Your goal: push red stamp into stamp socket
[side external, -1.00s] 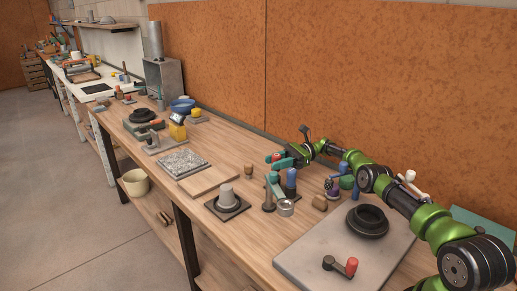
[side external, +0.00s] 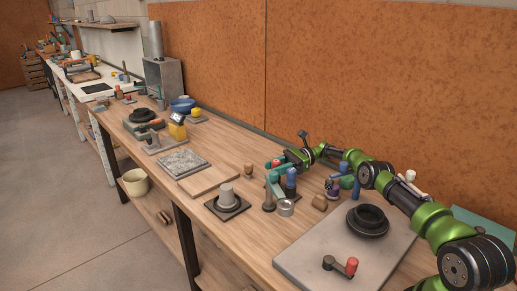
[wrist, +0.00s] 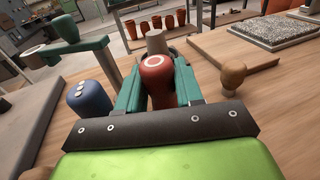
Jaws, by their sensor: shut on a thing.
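The red stamp (wrist: 156,82), a rounded red handle with a pale ring on top, stands between the teal fingers of my gripper (wrist: 157,88) in the wrist view. The fingers are shut on it. In the side view only a small red part of the stamp (side external: 276,163) shows at my gripper (side external: 284,162), above the bench near the blue stamp (side external: 291,178). The blue stamp (wrist: 90,102) stands upright to the left of my gripper in the wrist view. I cannot make out the stamp socket; the stamp's lower end is hidden by the fingers and gripper body.
A post with a teal arm (side external: 269,198) and a small metal cup (side external: 286,208) stand close by. A wooden knob (wrist: 233,74) is to the right in the wrist view. A grey slab (side external: 300,266) carries a black ring (side external: 367,222).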

